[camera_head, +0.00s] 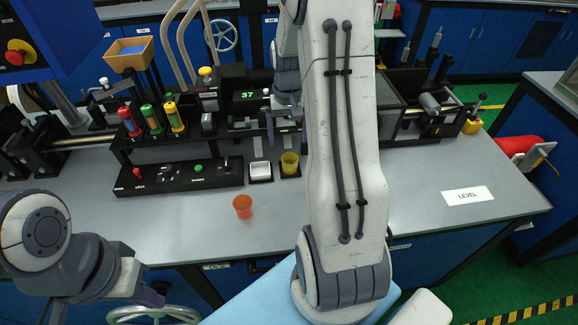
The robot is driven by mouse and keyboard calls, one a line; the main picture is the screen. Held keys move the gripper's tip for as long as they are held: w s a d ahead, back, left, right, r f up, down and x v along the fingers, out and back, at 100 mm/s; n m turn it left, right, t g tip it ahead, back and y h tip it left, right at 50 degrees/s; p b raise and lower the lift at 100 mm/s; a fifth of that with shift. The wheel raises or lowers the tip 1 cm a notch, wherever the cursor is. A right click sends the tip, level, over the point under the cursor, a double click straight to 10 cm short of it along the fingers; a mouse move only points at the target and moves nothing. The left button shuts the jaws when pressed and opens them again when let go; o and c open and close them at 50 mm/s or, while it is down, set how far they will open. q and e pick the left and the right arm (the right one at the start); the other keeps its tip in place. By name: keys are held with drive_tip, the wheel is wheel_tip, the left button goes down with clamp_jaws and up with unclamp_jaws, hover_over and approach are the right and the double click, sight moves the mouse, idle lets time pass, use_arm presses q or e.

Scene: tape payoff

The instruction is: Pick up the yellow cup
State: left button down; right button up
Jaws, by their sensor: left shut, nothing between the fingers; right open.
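The yellow cup (290,163) stands upright in a small dark holder at the back of the grey bench, just left of my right arm. My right gripper (284,128) points down a little above and behind the cup in the picture; it is open, and no contact with the cup shows. My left gripper (150,293) is low at the lower left, away from the cup and in front of the bench; it is shut and empty.
An orange cup (243,206) stands on the bench front. A LEVEL label (468,196) lies right.

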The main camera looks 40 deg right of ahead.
hover_over(290, 159)
drive_tip(key=s+a, duration=0.2)
wheel_tip(290, 159, down, 5)
drive_tip(key=shift+d+f+p, duration=0.1)
drive_tip(key=shift+p, duration=0.2)
drive_tip(key=f, duration=0.2)
drive_tip(key=f+p, duration=0.1)
drive_tip(key=f, duration=0.1)
drive_tip(key=shift+w+d+f, duration=0.1)
drive_tip(key=shift+d, duration=0.1)
drive_tip(key=shift+f, duration=0.55)
drive_tip(key=c, duration=1.4)
drive_tip(key=shift+r, duration=0.15)
